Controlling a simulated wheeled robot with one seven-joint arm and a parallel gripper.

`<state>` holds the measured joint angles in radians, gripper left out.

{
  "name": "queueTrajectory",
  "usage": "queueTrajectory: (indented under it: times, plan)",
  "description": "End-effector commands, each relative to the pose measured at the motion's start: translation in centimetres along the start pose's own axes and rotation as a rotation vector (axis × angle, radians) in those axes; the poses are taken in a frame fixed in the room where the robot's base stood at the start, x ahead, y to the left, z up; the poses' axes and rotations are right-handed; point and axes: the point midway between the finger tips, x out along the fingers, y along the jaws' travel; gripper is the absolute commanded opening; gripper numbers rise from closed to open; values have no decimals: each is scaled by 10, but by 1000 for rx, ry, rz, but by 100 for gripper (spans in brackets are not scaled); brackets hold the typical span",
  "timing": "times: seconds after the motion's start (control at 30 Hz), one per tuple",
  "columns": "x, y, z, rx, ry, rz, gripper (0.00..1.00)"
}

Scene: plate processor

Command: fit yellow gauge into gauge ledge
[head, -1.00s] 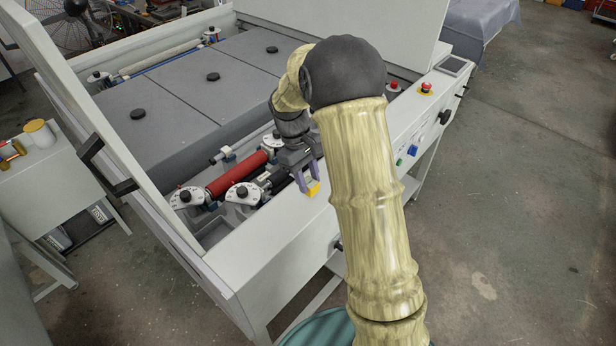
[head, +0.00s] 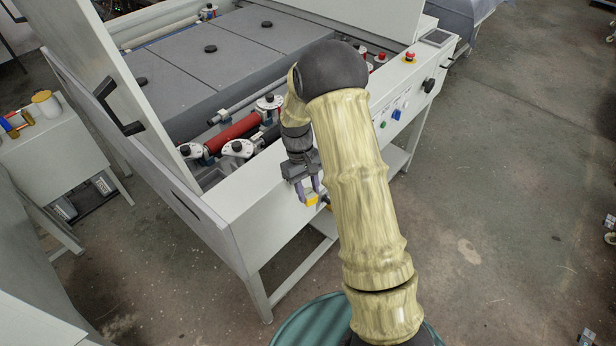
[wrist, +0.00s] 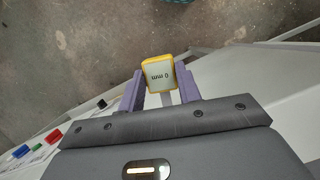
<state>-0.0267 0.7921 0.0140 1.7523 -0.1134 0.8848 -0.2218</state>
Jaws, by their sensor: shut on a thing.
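The yellow gauge (head: 311,200) is a small block with a yellow rim. In the wrist view its pale face reads "0 mm" (wrist: 160,76), upside down. My gripper (head: 308,193) is shut on it, with one purple finger on each side. In the head view the gauge appears at the front edge of the plate processor (head: 235,215). In the wrist view it has bare floor behind it. I cannot make out the gauge ledge for certain in either view.
The processor's open inside holds a red roller (head: 231,132) and white dial brackets (head: 237,148). Its front carries a green button (head: 396,114), a blue button (head: 382,124) and a black knob (head: 428,85). A raised side panel stands at left.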

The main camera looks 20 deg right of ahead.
Motion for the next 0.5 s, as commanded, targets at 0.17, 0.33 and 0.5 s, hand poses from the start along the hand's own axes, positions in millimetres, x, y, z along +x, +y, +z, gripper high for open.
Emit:
queueTrajectory:
  times: [0.17, 0.33, 0.5]
  plan:
    - [31, -1, -5, 75, -3, -22, 6]
    - [63, -2, -10, 160, -5, -46, 6]
    - [101, -4, -14, 259, -8, -72, 6]
